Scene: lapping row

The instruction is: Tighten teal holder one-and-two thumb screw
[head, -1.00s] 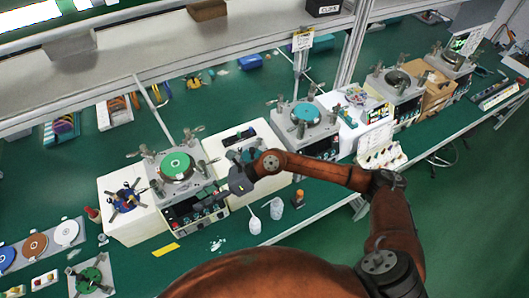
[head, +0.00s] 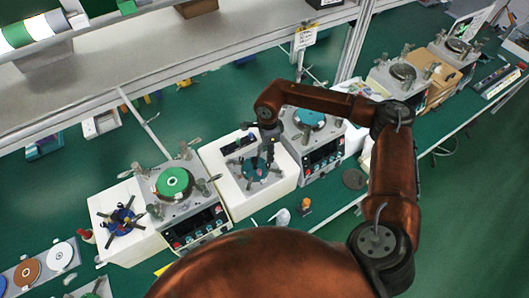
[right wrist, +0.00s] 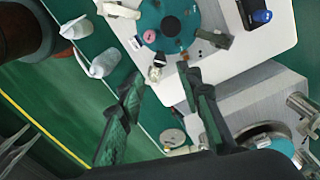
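The teal holder (head: 252,172), a round plate with dark arms around its edge, lies on a white block between two machines. It shows at the top of the right wrist view (right wrist: 150,22), with small blocks and screws on its rim; I cannot tell which are one and two. My right gripper (head: 268,158) points down over the holder's right part in the head view. In the right wrist view its two fingers (right wrist: 162,76) are spread with nothing between them, and the holder's near edge lies just beyond the fingertips. My left gripper is not in view.
A machine with a green disc (head: 173,183) stands left, one with a teal disc (head: 309,118) right. A blue holder (head: 121,219) sits on another white block. White bottles (right wrist: 104,63) and an orange-capped bottle (head: 305,206) stand near the bench's front edge. A shelf runs above.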

